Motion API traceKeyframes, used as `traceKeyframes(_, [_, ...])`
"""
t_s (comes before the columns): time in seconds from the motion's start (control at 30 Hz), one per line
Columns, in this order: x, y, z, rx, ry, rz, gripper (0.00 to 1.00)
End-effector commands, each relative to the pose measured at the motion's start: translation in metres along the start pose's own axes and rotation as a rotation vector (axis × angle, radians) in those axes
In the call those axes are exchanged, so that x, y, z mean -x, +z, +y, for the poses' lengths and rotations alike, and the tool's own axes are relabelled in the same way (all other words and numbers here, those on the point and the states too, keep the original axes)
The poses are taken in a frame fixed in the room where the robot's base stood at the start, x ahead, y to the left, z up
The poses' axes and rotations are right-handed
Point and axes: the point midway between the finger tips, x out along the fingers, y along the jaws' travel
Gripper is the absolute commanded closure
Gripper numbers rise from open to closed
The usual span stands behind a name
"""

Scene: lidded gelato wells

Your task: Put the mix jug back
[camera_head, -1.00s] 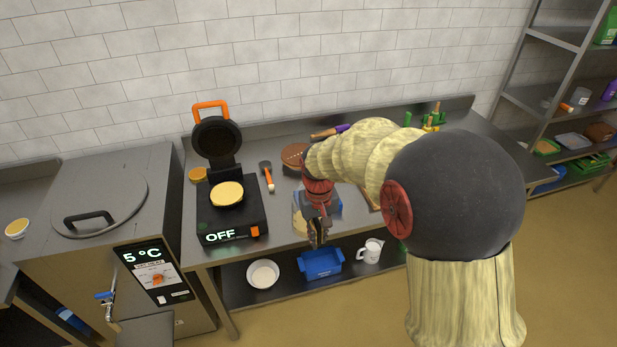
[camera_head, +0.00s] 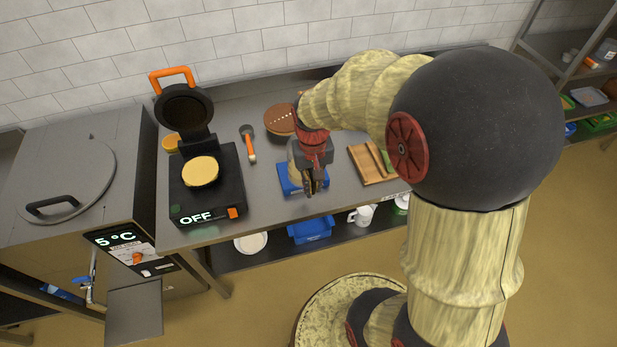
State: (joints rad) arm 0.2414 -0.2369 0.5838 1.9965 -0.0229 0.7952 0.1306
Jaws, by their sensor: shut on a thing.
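My gripper (camera_head: 313,190) points down over the front of the counter, at a small blue mat or tray (camera_head: 288,190).
A waffle iron (camera_head: 205,187) stands open to the left, reading OFF. A brush-like tool (camera_head: 248,143), a brown round thing (camera_head: 280,121) and a wooden tray (camera_head: 368,165) lie around the mat. Below are a blue bin (camera_head: 310,230) and white pitcher (camera_head: 361,215).

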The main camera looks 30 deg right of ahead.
Motion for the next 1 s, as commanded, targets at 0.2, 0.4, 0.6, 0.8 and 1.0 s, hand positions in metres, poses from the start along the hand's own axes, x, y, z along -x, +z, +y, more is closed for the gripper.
traceKeyframes(0.2, [-0.023, -0.045, 0.006, -0.001, 0.0, -0.003, 1.0])
traceKeyframes(0.4, [-0.058, -0.072, 0.009, 0.0, 0.0, -0.002, 1.0])
traceKeyframes(0.6, [-0.071, -0.085, 0.01, 0.001, 0.0, 0.0, 1.0])
traceKeyframes(0.8, [-0.086, -0.09, 0.011, 0.001, 0.0, -0.002, 1.0])
traceKeyframes(1.0, [-0.109, -0.09, 0.01, 0.001, 0.0, 0.0, 1.0])
